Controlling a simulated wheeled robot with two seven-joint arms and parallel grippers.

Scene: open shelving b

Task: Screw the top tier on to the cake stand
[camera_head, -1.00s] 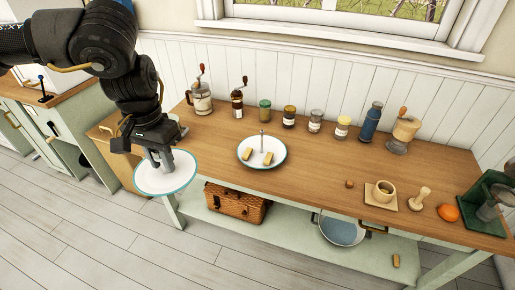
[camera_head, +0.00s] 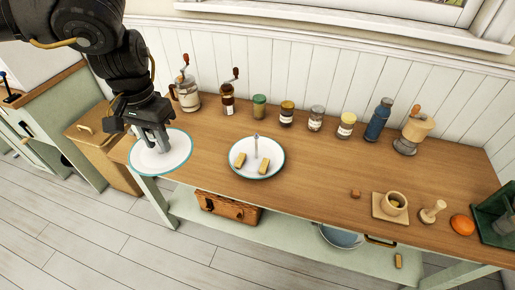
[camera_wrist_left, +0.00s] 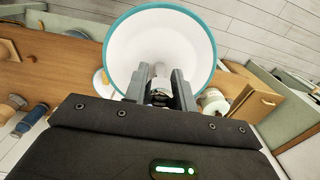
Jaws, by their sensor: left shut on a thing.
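The cake stand's bottom tier (camera_head: 271,171) is a white plate with a teal rim on the table, with an upright metal post (camera_head: 255,147) and two yellowish blocks (camera_head: 263,166) on it. The top tier (camera_head: 176,158), a white plate with a teal rim, hangs below my left gripper (camera_head: 157,144) at the table's left end, left of the bottom tier. In the left wrist view the gripper (camera_wrist_left: 161,92) is shut on the middle of the top tier (camera_wrist_left: 125,50). The fingers partly hide the held part. My right gripper does not show.
Two grinders (camera_head: 187,92) and several jars (camera_head: 259,104) stand along the back of the table. The table between the plate and mortar is mostly clear.

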